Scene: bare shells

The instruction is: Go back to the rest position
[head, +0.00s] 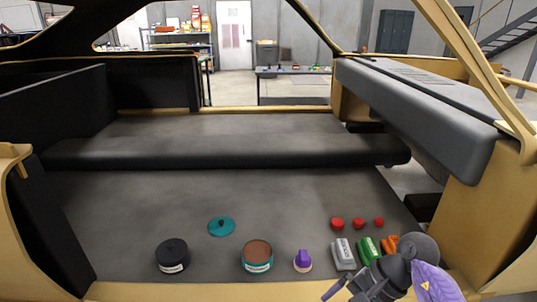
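My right gripper (338,291) is at the bottom edge, right of centre, partly cut off by the frame. It is over the front edge of the shell floor, in front of the grey-white item, and I cannot tell if its fingers are open or shut. I see nothing held in it. My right arm comes in from the lower right and partly covers the orange item (390,243). My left gripper and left arm are not in view.
A dashboard (430,105) is at right.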

